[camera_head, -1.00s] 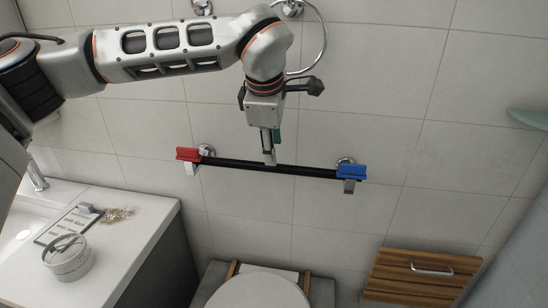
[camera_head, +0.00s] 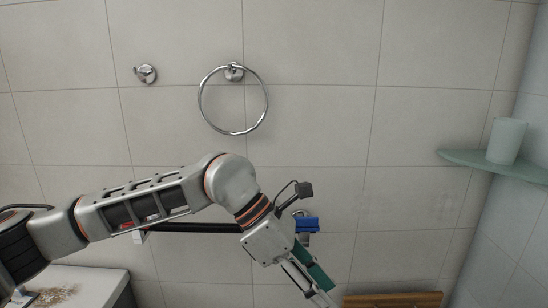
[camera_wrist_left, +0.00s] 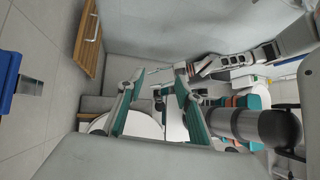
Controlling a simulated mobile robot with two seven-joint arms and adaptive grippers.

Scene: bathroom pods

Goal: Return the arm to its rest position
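My left arm comes in from the left in the head view, across the front of the wall. Its gripper (camera_head: 322,292) points down and right, with its tips near the bottom edge. The left wrist view shows its two teal-lined fingers (camera_wrist_left: 157,78) spread apart with nothing between them. The black bar (camera_head: 195,228) is behind the arm, partly hidden. Its blue end piece (camera_head: 307,224) shows just beyond the gripper; the red end piece (camera_head: 126,226) is mostly hidden. Parts of my other arm (camera_wrist_left: 290,42) show in the left wrist view, but its finger state is unclear.
A chrome ring (camera_head: 234,131) and a small chrome hook (camera_head: 146,74) are on the tiled wall above. A glass shelf (camera_head: 490,164) with a cup (camera_head: 506,140) is at right. A wooden panel (camera_head: 395,300) and a counter (camera_head: 85,287) are below.

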